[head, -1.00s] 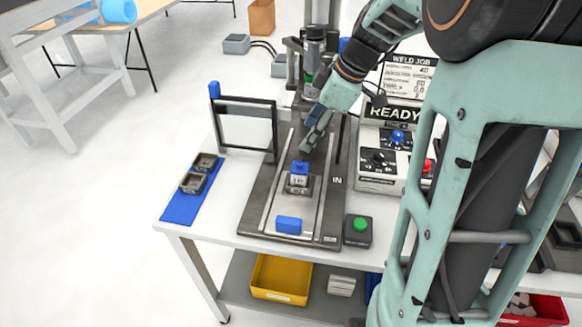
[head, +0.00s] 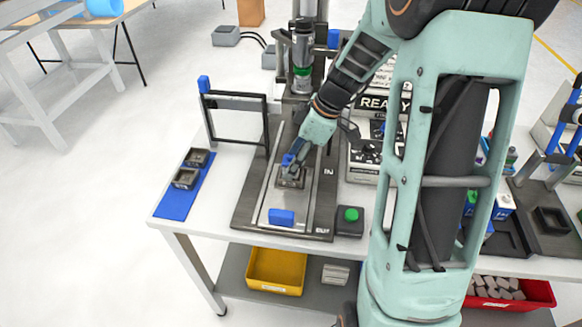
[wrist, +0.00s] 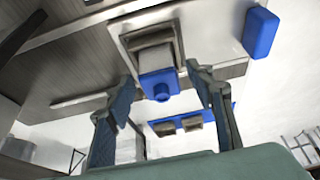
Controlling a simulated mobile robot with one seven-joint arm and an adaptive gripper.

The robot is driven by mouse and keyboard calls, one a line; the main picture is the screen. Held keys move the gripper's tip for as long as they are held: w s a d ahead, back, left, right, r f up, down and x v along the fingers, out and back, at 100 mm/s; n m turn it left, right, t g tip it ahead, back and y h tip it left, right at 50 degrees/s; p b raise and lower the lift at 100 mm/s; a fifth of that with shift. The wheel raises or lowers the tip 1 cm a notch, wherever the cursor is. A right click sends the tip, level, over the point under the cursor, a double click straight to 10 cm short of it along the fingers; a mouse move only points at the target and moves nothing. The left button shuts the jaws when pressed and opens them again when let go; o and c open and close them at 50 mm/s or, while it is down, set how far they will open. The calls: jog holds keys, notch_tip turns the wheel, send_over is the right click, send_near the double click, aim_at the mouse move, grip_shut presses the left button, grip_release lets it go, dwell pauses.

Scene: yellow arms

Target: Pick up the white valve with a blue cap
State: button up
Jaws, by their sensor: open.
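The white valve with a blue cap sits in a dark square holder on the grey sliding plate of the bench fixture. In the head view its blue cap (head: 287,159) shows, with my gripper (head: 293,163) right at it and hiding most of the white body. In the wrist view the blue cap (wrist: 160,85) lies between the two fingers of my gripper (wrist: 165,95), which are spread apart. A gap shows on each side of the cap, so the fingers look clear of the valve.
A blue block (head: 281,217) lies at the front of the plate, beside a green button box (head: 349,220). A blue mat (head: 180,200) with two dark holders is at the left. A black frame (head: 235,115) and a vertical press (head: 302,60) stand behind.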

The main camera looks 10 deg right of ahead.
jog(key=shift+x, duration=0.75)
jog(key=shift+c, duration=0.6)
jog(key=c, duration=1.2)
jog(key=shift+o, duration=0.2)
jog(key=shift+w+r, duration=0.1)
